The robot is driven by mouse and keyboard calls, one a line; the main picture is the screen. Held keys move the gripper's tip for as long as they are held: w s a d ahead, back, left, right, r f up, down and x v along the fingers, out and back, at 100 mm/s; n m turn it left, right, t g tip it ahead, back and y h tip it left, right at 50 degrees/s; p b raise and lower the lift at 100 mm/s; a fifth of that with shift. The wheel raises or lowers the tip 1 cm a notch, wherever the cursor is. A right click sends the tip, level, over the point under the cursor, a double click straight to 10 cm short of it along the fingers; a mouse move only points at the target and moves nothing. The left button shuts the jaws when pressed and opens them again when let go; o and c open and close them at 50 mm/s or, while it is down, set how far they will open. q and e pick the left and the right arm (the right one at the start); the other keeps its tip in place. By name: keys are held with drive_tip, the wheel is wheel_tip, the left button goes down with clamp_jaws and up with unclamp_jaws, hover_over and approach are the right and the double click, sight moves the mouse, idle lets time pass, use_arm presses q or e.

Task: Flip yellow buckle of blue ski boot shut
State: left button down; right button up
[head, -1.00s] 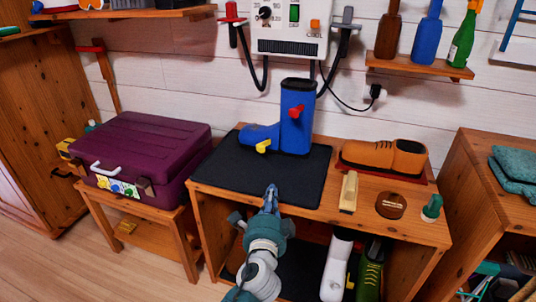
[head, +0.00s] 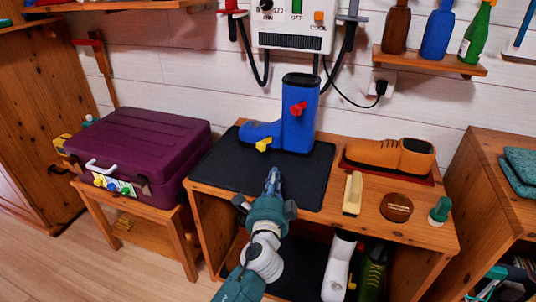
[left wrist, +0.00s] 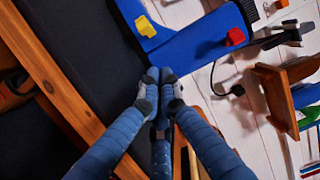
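The blue ski boot (head: 299,128) stands upright on a black mat (head: 220,168) on top of the wooden bench, its toe to the left. Its yellow buckle (head: 263,145) is low on the foot, and a red buckle (head: 298,108) sticks out from the shaft. In the left wrist view the yellow buckle (left wrist: 145,27) and red buckle (left wrist: 236,37) both show on the boot (left wrist: 195,42). My left gripper (head: 273,174) is empty over the front of the mat, fingertips together, short of the yellow buckle. My right gripper is not in view.
An orange-brown shoe (head: 390,155), a brush (head: 352,193), a round brown tin (head: 396,207) and a green-topped item (head: 440,210) stand right of the mat. A purple case (head: 140,155) is at left. A wall heater (head: 292,25) hangs behind the boot.

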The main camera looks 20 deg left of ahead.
use_arm(q)
drive_tip(key=w, duration=0.2)
drive_tip(key=w+a, duration=0.1)
drive_tip(key=w, duration=0.2)
drive_tip(key=w+b, duration=0.1)
drive_tip(key=w, duration=0.1)
drive_tip(key=shift+w+a, duration=0.2)
drive_tip(key=shift+a, duration=0.05)
drive_tip(key=w+a, duration=0.2)
drive_tip(key=shift+w+a, duration=0.1)
drive_tip(key=shift+a, duration=0.25)
drive_tip(key=shift+w+a, duration=0.25)
drive_tip(key=shift+a, duration=0.1)
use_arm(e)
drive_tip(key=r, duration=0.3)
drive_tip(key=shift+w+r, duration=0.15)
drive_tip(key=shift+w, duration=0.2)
use_arm(q)
drive_tip(key=shift+a, duration=0.15)
